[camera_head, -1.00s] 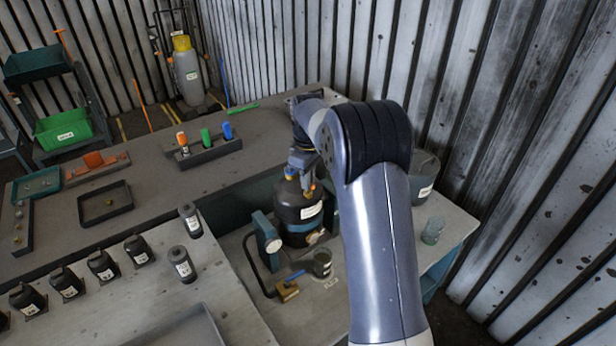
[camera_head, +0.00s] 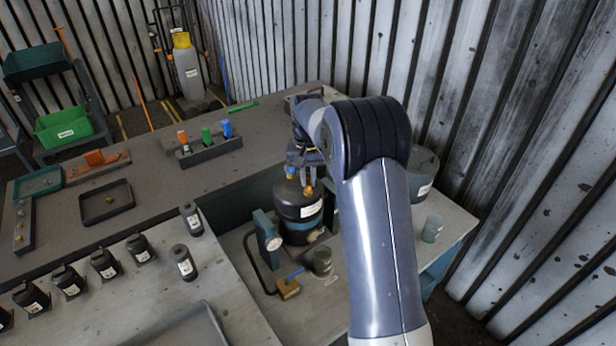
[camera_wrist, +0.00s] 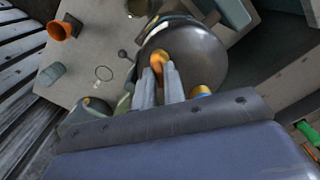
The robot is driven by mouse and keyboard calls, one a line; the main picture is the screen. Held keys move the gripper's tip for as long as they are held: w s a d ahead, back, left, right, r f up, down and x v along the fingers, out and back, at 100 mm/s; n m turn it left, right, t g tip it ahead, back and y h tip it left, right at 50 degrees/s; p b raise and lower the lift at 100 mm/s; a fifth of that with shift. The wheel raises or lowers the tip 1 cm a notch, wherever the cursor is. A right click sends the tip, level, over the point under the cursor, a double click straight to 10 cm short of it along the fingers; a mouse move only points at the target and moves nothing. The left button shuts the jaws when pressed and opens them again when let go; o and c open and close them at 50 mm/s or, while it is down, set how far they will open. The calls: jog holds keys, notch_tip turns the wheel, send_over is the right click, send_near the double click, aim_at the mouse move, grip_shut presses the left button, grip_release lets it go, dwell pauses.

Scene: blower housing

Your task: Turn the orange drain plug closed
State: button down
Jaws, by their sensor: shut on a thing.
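The orange drain plug (camera_wrist: 158,59) is on top of a dark rounded vessel (camera_wrist: 205,62) in the wrist view. My gripper (camera_wrist: 158,74) has its two fingers close together on either side of the plug, shut on it. In the head view, the black vessel (camera_head: 297,213) with a white label stands upright on the lower bench. My gripper (camera_head: 304,172) points down at its top, and an orange part (camera_head: 308,190) shows just below the fingers. The plug's seat is hidden.
A second orange-yellow fitting (camera_wrist: 200,91) sits close beside my fingers on the vessel. A gauge on a teal stand (camera_head: 268,232), a brass valve with blue lever (camera_head: 288,287) and a dark cup (camera_head: 322,262) stand close by.

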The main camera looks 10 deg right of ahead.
aim_at(308, 182)
jog(key=m, duration=1.1)
jog(key=shift+m, duration=0.5)
jog(key=c, duration=1.5)
grip_release()
jog(key=shift+r, duration=0.1)
notch_tip(308, 182, up, 11)
jog(key=shift+f+b, duration=0.15)
jog(key=shift+b, duration=0.5)
